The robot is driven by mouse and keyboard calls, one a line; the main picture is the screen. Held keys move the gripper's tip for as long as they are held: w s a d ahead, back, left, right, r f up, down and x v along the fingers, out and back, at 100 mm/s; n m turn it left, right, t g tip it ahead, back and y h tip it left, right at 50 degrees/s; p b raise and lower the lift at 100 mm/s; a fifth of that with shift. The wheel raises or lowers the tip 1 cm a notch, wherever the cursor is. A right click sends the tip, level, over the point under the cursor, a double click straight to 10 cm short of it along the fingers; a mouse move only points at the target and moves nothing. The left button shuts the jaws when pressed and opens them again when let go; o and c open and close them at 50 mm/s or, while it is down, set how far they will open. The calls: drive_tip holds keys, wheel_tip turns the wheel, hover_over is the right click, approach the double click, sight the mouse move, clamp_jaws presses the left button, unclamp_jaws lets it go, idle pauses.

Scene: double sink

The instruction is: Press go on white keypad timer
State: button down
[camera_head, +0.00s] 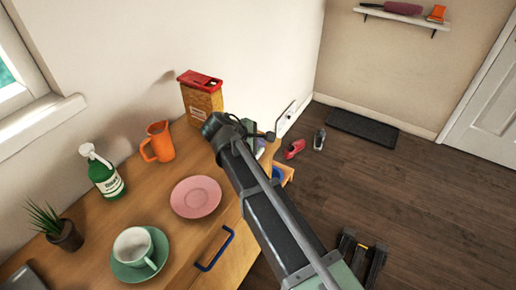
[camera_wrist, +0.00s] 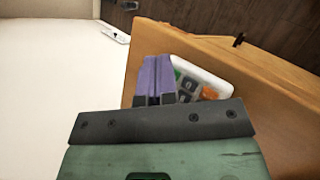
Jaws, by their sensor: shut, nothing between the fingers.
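The white keypad timer (camera_wrist: 215,79) lies on the wooden counter in the wrist view. It has dark grey keys, an orange key (camera_wrist: 209,93) and a green key (camera_wrist: 178,74). The labels are too small to read. My gripper (camera_wrist: 158,62) is shut and empty, its two purple fingers side by side. The fingers overlap the left part of the timer in the picture and hide some of its keys. I cannot tell whether they touch it. In the head view my arm covers that end of the counter, and I cannot make out the timer.
The wooden counter (camera_wrist: 268,65) ends close by the timer. In the head view a red-topped box (camera_head: 202,100), an orange jug (camera_head: 158,143), a pink plate (camera_head: 196,197), a green bottle (camera_head: 105,178) and a cup (camera_head: 133,248) on a saucer stand left of my arm.

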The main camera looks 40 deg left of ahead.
drive_tip(key=shift+r, duration=0.1)
drive_tip(key=shift+r+p, duration=0.6)
drive_tip(key=shift+p, duration=0.1)
wheel_tip(320, 180, up, 5)
drive_tip(key=p, duration=0.5)
drive_tip(key=shift+r, duration=0.15)
